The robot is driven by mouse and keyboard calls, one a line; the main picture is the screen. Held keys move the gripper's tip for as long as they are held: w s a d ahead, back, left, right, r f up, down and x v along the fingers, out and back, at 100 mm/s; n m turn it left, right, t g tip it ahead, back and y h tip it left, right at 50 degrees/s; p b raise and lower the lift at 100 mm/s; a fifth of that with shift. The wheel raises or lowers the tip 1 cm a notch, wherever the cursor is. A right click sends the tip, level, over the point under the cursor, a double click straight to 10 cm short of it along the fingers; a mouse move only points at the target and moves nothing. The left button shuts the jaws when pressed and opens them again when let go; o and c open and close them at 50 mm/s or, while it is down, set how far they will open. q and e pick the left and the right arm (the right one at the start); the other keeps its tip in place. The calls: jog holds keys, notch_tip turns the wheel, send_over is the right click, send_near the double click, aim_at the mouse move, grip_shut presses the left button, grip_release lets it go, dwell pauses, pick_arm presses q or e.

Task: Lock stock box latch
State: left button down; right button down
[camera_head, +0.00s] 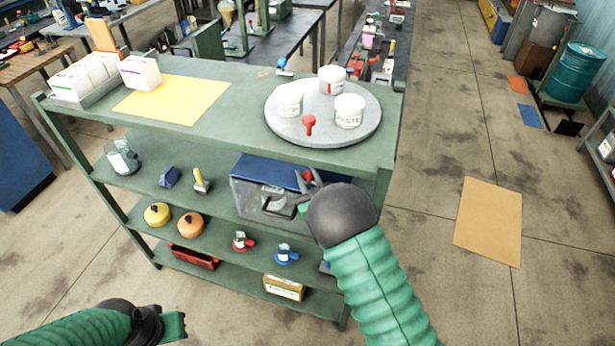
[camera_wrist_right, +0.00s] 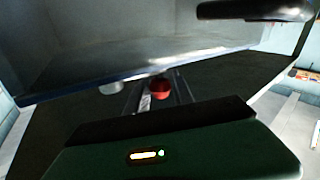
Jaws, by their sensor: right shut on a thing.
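The stock box (camera_head: 250,198) is a grey metal box with a blue lid (camera_head: 268,168). It sits on the shelf just under the cabinet top, and the lid looks down. My right gripper (camera_head: 305,188) is at the box's right front, shut on the red-tipped latch. The latch's red knob (camera_head: 308,175) shows between the fingers. The red knob (camera_wrist_right: 160,88) also shows in the right wrist view, beside a blue-grey edge. My arm hides the box's right end. My left gripper (camera_head: 176,325) is low at the left, away from the box; its jaws are unclear.
The green shelf unit's top (camera_head: 215,110) carries a round grey turntable (camera_head: 290,128) with several white tubs, a yellow sheet (camera_head: 180,102) and white boxes. Lower shelves hold a yellow pot (camera_head: 157,215), an orange pot (camera_head: 190,224) and a red tray (camera_head: 194,257).

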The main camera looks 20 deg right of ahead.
jog(key=c, duration=1.1)
grip_release()
jog(key=shift+a, duration=0.1)
jog(key=shift+s, duration=0.1)
jog(key=shift+s, duration=0.35)
jog(key=s+p, duration=0.1)
jog(key=s, duration=1.4)
jog(key=shift+s, duration=0.4)
